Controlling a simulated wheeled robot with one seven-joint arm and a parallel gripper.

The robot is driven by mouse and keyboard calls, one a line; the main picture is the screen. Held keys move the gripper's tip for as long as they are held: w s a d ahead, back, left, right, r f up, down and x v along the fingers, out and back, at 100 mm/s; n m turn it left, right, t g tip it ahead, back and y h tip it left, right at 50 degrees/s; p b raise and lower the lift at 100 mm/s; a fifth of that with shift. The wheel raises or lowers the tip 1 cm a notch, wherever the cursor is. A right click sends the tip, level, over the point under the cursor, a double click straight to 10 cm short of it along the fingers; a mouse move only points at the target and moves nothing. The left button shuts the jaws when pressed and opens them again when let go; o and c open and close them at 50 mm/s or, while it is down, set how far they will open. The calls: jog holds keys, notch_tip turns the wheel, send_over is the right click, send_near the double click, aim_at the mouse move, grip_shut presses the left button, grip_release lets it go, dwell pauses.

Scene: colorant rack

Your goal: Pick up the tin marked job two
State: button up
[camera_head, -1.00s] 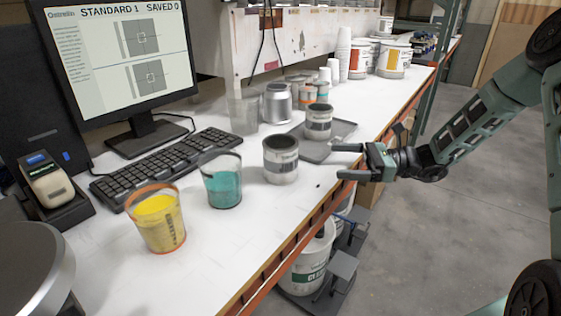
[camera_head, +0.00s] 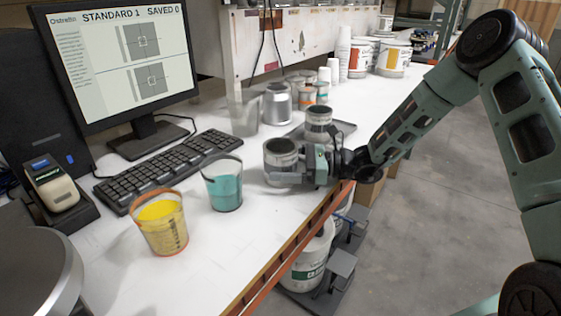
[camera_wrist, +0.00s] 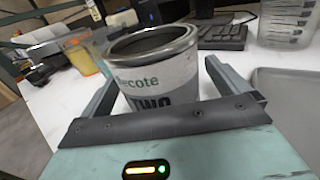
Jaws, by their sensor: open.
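The tin marked TWO (camera_wrist: 158,75) stands upright between my gripper's two fingers in the wrist view. It is an open grey metal tin with a white label; part of the label is hidden by my gripper. In the head view this tin (camera_head: 280,156) stands on the white bench near its front edge. My gripper (camera_head: 281,171) is open around it, with one finger on the near side; the far finger is mostly hidden. Whether the fingers touch the tin, I cannot tell. A similar tin (camera_head: 318,119) stands behind it on a grey tray (camera_head: 344,128).
A beaker of teal paint (camera_head: 224,190) and a beaker of yellow paint (camera_head: 162,226) stand left of the tin. A keyboard (camera_head: 170,168) lies behind them. A silver can (camera_head: 277,104) and a clear beaker (camera_head: 243,113) stand farther back. The bench front is clear.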

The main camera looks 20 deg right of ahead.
jog(key=shift+w+a, duration=0.15)
jog(key=shift+a, duration=0.3)
jog(key=c, duration=1)
